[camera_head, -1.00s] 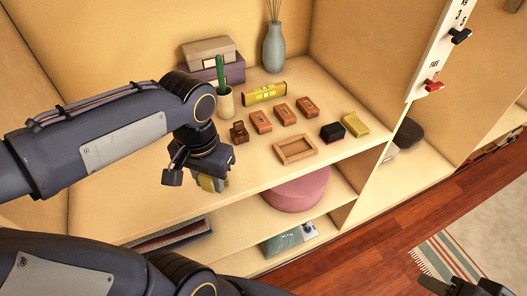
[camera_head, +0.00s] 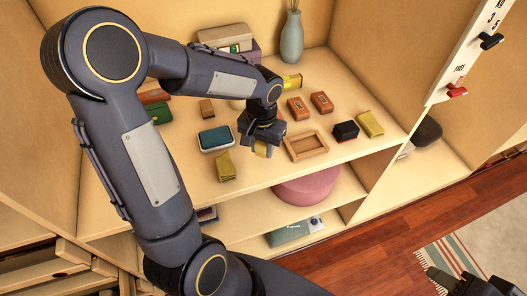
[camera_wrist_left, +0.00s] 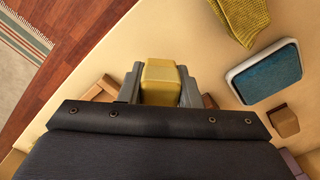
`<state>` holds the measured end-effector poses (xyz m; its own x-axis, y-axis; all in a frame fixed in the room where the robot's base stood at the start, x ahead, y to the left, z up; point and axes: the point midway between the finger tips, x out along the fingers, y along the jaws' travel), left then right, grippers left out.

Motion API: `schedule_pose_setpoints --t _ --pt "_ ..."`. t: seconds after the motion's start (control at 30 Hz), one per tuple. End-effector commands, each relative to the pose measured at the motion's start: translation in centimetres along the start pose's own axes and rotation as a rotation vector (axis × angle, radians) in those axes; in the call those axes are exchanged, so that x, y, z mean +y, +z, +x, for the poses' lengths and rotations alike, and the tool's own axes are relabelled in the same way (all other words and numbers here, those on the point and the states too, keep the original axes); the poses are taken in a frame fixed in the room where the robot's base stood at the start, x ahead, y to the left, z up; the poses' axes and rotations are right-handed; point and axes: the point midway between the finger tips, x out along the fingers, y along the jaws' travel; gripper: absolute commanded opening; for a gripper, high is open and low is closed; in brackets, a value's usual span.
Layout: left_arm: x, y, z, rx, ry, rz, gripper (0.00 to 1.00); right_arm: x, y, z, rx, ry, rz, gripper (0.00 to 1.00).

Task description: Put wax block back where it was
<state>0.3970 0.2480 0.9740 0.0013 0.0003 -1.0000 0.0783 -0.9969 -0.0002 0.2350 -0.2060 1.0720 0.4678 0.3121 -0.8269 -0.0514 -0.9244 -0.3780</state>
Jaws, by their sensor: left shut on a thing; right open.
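My left gripper (camera_head: 262,149) is shut on a yellow block, which I take to be the wax block (camera_wrist_left: 161,82). The block sits between the two fingers in the left wrist view; in the head view only a small part of it shows below the gripper. The gripper is over the shelf board (camera_head: 253,174), just left of an empty wooden tray (camera_head: 291,151). I cannot tell whether the block touches the board. My right gripper (camera_head: 455,284) is open at the bottom right, over the floor, away from the shelf.
Left of the gripper lie a blue-topped pad (camera_head: 215,139), a folded olive cloth (camera_head: 225,168) and a small brown block (camera_head: 207,109). Brown blocks (camera_head: 298,108), a black brush (camera_head: 346,131) and a yellow cloth (camera_head: 370,124) lie to the right. A vase (camera_head: 291,37) stands behind.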

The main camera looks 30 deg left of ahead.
Motion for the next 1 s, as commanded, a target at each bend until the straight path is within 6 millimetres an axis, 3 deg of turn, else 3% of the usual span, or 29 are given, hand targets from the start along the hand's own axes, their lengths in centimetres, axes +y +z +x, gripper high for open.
schedule_pose_setpoints --t 0.3,0.73,0.77,0.9,1.0 --pt "0.1 -0.6 3.6 -0.003 0.0 0.0 0.08 -0.1 -0.1 -0.1 0.0 0.0 0.0 0.42" --pt "0.1 -0.7 4.4 0.0 0.0 0.0 0.08 0.1 0.2 0.3 0.0 0.0 0.0 0.42" --pt "0.1 -0.7 4.2 0.0 0.0 0.0 0.34 0.1 0.1 0.2 0.0 0.0 0.0 0.42" --pt "0.1 -0.6 4.1 0.0 0.0 0.0 0.52 0.1 0.1 0.1 0.0 0.0 0.0 0.42" --pt "0.1 -0.6 4.1 0.0 0.0 0.0 0.52 0.1 0.1 0.1 0.0 0.0 0.0 0.42"
